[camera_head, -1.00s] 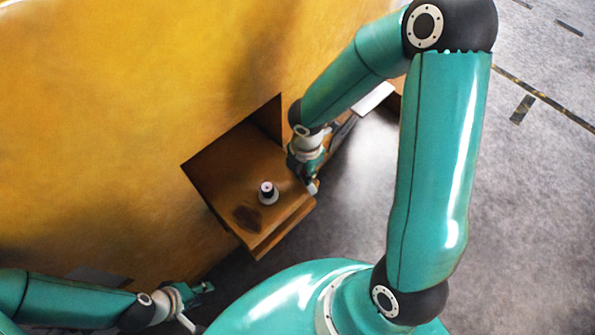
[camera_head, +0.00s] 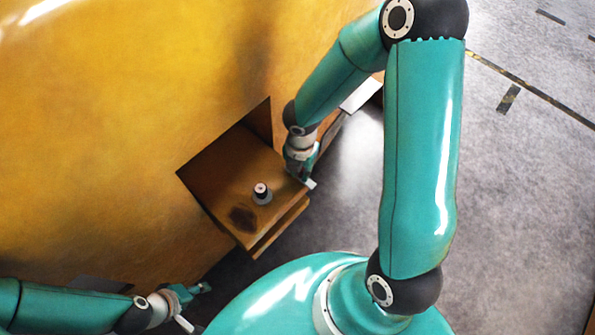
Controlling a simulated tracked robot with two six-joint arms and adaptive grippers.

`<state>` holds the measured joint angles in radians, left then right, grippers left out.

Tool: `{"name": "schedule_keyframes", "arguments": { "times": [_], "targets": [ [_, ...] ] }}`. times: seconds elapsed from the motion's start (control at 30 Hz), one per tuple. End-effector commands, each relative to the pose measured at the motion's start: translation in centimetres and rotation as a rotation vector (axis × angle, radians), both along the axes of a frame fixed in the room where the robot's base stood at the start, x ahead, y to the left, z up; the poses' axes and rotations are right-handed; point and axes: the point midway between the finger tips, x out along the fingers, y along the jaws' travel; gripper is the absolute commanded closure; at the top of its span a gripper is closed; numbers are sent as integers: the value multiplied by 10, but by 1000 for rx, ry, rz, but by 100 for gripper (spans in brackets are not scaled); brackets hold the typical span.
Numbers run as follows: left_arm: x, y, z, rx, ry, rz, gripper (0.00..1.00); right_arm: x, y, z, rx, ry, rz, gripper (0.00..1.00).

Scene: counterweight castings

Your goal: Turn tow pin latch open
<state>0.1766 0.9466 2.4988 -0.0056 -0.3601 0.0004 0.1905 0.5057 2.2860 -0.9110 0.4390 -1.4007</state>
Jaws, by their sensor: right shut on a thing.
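The tow pin (camera_head: 261,193), a small upright post with a dark and light top and a grey collar, stands on a brown ledge (camera_head: 231,182) set into the yellow casting (camera_head: 130,120). My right gripper (camera_head: 306,178) is at the ledge's right edge, to the right of the pin and apart from it. It is shut on a small part there, taken as the tow pin latch, which its fingers hide almost wholly. My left gripper (camera_head: 194,305) is low at the left, away from the ledge, with its fingers apart and nothing between them.
The casting's large yellow wall fills the upper left. A pale flat piece (camera_head: 361,95) sticks out by its side behind my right wrist. The grey floor (camera_head: 530,180) on the right is clear, with black and yellow marking strips (camera_head: 520,85).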

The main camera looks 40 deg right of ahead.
Motion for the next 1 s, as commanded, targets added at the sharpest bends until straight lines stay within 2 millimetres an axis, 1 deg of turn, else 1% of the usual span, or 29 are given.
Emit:
{"name": "schedule_keyframes", "arguments": {
  "times": [0.03, 0.17, 0.2, 0.47, 0.57, 0.67, 0.77, 1.0],
  "targets": [
    [0, 0, 0, 0, 0, 0, 60, -2, -1, 0, -4, 7, 1, 77],
    [0, 0, 0, 0, 0, 0, 60, -2, -1, 0, -3, 6, 0, 55],
    [0, 0, 0, 0, 0, 0, 60, -2, -1, 0, -3, 5, 0, 53],
    [0, 0, 0, 0, 0, 0, 60, -1, -1, 0, -2, 1, -1, 53],
    [0, 0, 1, 0, 0, 0, 60, 0, -1, 4, -3, 1, -3, 53],
    [0, 0, 1, 0, 0, 0, 60, 1, -1, 14, -4, -3, -3, 53],
    [0, 0, 1, 0, 0, 0, 60, 1, -1, 29, -3, -5, -3, 53],
    [0, 0, 0, 0, 0, 0, 60, 1, -1, 78, -4, -5, -2, 53]
  ]
}}
